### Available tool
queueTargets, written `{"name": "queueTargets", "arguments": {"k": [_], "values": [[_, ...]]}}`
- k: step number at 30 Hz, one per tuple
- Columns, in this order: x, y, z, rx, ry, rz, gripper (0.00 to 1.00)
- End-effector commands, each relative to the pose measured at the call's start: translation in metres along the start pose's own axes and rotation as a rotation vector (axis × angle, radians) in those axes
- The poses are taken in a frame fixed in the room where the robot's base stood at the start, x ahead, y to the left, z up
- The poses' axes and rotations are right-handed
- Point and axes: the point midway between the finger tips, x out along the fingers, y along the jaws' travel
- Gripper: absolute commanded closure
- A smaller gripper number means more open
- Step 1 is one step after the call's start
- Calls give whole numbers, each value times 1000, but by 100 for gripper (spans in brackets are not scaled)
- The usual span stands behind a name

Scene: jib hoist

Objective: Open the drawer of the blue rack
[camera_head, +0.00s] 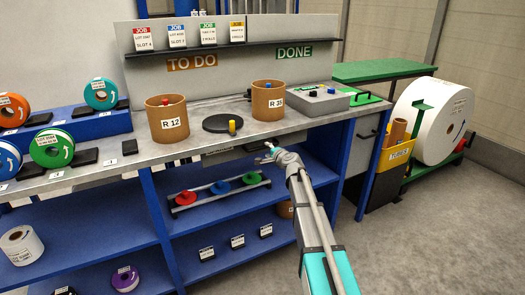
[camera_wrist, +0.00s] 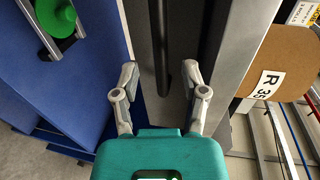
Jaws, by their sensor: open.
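The blue rack (camera_head: 155,215) is a bench with blue legs and shelves under a grey worktop. Its drawer (camera_head: 222,157) shows as a dark grey front just under the worktop, partly hidden by my arm, and looks closed. In the wrist view, the drawer front (camera_wrist: 140,40) is grey, with a long black handle bar (camera_wrist: 161,60) across it. My gripper (camera_head: 270,150) is in front of the drawer. In the wrist view, my gripper (camera_wrist: 160,78) is open and empty, with one finger on either side of the handle's line. I cannot tell whether the fingers touch anything.
Two brown cylinders, R 12 (camera_head: 167,119) and R 35 (camera_head: 267,101), stand on the worktop above. A shelf below holds a rail with red, blue and green knobbed pieces (camera_head: 220,188). A grey cabinet (camera_head: 362,150) stands right of my arm. The floor (camera_head: 430,235) at right is clear.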

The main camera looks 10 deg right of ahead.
Motion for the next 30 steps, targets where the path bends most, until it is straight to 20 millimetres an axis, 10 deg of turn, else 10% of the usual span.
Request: {"name": "queueTargets", "arguments": {"k": [9, 23, 30], "values": [[39, 0, 0, -1, -1, 0, 43], [45, 0, 1, -1, -1, 0, 43], [45, 0, 2, -1, -2, 0, 84]]}}
